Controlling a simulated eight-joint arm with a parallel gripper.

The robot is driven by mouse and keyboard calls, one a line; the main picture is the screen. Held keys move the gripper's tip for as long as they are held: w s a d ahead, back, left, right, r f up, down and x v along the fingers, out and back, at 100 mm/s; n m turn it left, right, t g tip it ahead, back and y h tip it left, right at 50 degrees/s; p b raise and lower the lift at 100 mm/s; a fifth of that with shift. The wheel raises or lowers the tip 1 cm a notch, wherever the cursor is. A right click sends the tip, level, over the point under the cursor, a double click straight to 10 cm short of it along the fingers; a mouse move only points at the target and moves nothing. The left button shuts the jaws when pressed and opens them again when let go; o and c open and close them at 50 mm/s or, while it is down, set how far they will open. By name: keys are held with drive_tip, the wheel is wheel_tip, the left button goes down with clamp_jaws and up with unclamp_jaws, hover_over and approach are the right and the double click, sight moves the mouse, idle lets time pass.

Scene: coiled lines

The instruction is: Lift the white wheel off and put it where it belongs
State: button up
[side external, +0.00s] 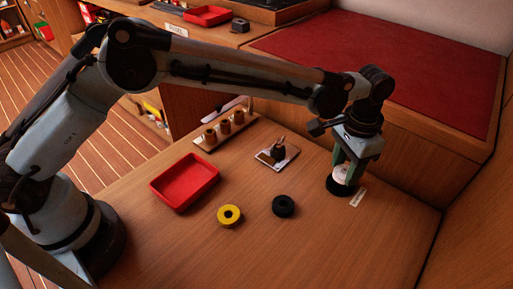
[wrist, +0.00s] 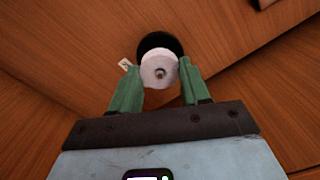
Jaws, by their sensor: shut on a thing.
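The white wheel (wrist: 159,70) is between the green fingers of my gripper (wrist: 157,82), which are shut on its sides. A small grey pin or hub end shows at its centre. It also shows in the side external view (side external: 341,171), partly hidden by the fingers of my gripper (side external: 346,172). A round black base (side external: 338,188) is below the wheel at the table's right; it also shows behind the wheel in the wrist view (wrist: 158,42). I cannot tell whether the wheel touches the base. A small white label (side external: 357,198) lies beside the base.
On the table are a red tray (side external: 185,182), a yellow ring (side external: 229,216), a black ring (side external: 283,206) and a small plate with a dark upright part (side external: 277,154). A rack with wooden pegs (side external: 224,129) is at the back. The front right table is clear.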

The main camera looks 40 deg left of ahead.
drive_tip(key=shift+c, duration=0.5)
drive_tip(key=shift+r, duration=1.75)
drive_tip(key=shift+s+r, duration=0.3)
drive_tip(key=shift+s, duration=0.15)
drive_tip(key=s+a+r+n, duration=0.2)
drive_tip(key=s+a, duration=0.2)
drive_tip(key=s, duration=0.7)
drive_tip(key=s+a+r+n, duration=0.25)
drive_tip(key=s+a, duration=0.25)
drive_tip(key=s, duration=0.6)
hover_over(247, 187)
wheel_tip(247, 187, down, 8)
drive_tip(key=shift+r, duration=0.25)
drive_tip(key=shift+f, duration=2.05)
drive_tip(key=shift+f, duration=0.1)
